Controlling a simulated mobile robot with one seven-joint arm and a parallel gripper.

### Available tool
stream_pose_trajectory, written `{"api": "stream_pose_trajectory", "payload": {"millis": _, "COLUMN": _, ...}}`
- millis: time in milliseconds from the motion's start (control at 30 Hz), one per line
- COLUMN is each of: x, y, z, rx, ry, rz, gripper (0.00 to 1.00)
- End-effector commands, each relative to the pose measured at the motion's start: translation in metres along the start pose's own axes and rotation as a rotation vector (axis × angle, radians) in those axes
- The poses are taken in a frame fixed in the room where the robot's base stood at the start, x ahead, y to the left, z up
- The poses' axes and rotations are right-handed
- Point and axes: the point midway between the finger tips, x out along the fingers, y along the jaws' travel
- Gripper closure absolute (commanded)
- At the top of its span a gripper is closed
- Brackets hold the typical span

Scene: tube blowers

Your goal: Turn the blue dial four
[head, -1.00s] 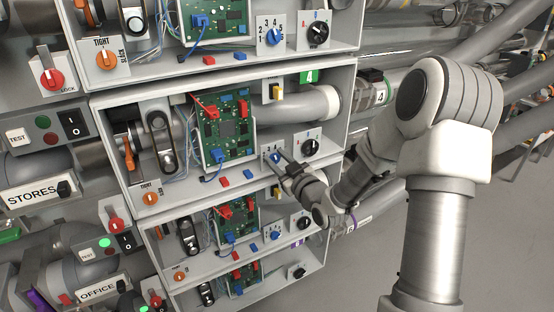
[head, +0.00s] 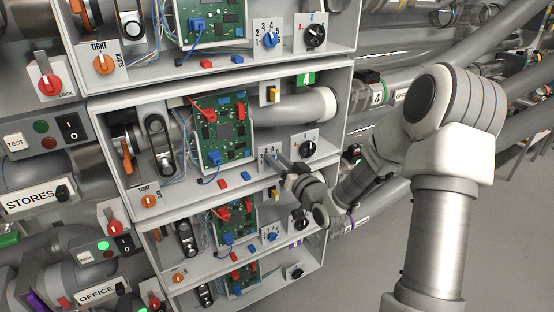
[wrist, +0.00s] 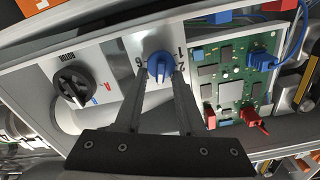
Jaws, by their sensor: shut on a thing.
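The blue dial (wrist: 160,66) sits on a white numbered plate in the box with the green 4 tag. In the wrist view its pointer ridge lies between the two fingertips of my gripper (wrist: 159,75), and the numerals around it are partly covered by the fingers. In the head view my gripper (head: 272,161) reaches in from the right to the plate, and the dial is mostly hidden behind the fingers. My gripper is shut on the dial.
A black dial (head: 308,149) is close to the right of the blue dial, also seen in the wrist view (wrist: 73,86). A green circuit board (head: 224,128) with red and blue plugs stands to the left. Similar boxes lie above and below.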

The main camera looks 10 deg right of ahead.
Motion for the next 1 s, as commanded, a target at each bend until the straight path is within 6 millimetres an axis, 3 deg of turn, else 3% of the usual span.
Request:
{"api": "stream_pose_trajectory", "payload": {"millis": 500, "x": -0.0004, "y": 0.0007, "z": 0.0007, "rx": 0.023, "ry": -0.001, "rz": 0.001, "gripper": 1.0}}
{"api": "stream_pose_trajectory", "payload": {"millis": 533, "x": -0.0004, "y": 0.0007, "z": 0.0007, "rx": 0.023, "ry": -0.001, "rz": 0.001, "gripper": 0.58}}
{"api": "stream_pose_trajectory", "payload": {"millis": 667, "x": -0.0003, "y": 0.0007, "z": 0.0005, "rx": 0.022, "ry": -0.001, "rz": 0.001, "gripper": 0.34}}
{"api": "stream_pose_trajectory", "payload": {"millis": 1000, "x": -0.002, "y": 0.0007, "z": 0.0, "rx": 0.021, "ry": 0.0, "rz": 0.001, "gripper": 0.34}}
